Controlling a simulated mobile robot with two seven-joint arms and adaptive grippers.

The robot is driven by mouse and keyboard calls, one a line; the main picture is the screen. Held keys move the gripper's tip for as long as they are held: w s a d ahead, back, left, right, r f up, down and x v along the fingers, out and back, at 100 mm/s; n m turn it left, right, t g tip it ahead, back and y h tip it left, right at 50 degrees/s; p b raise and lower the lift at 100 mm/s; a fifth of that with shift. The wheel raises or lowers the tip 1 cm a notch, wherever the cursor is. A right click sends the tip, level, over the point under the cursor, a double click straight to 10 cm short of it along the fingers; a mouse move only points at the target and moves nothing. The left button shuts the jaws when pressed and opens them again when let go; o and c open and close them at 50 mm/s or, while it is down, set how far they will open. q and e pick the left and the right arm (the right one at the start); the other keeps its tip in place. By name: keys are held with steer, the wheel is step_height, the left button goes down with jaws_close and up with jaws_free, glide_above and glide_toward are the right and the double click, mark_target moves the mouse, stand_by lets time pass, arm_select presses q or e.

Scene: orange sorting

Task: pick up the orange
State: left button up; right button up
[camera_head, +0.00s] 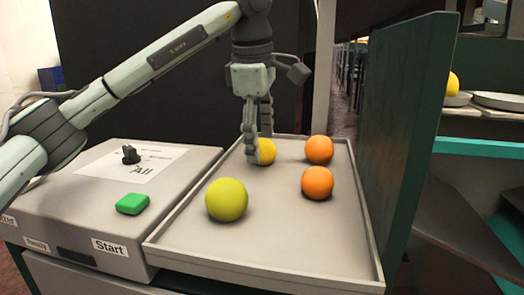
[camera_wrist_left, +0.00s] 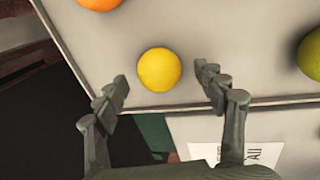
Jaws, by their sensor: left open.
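Two oranges lie in the grey tray (camera_head: 262,262), one at the back right (camera_head: 319,149) and one just in front of it (camera_head: 317,183). Part of an orange (camera_wrist_left: 98,3) shows at the top left of the left wrist view. A yellow lemon-like fruit (camera_head: 267,152) lies near the tray's back edge; it also shows in the left wrist view (camera_wrist_left: 159,70). My left gripper (camera_head: 255,160) points down at this yellow fruit and partly hides it. In the left wrist view its fingers (camera_wrist_left: 163,88) are apart, with the yellow fruit between and just beyond them. My right gripper does not show.
A larger yellow-green fruit (camera_head: 227,199) lies at the tray's front left. A control box with a green button (camera_head: 132,203) and black knob (camera_head: 130,154) stands left of the tray. A dark green panel (camera_head: 408,140) rises along the right side.

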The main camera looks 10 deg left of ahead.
arm_select(q)
steer(key=shift+x, duration=0.9)
steer(key=shift+d, duration=0.1)
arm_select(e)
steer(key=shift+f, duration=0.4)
arm_select(q)
steer(key=shift+c, duration=0.2)
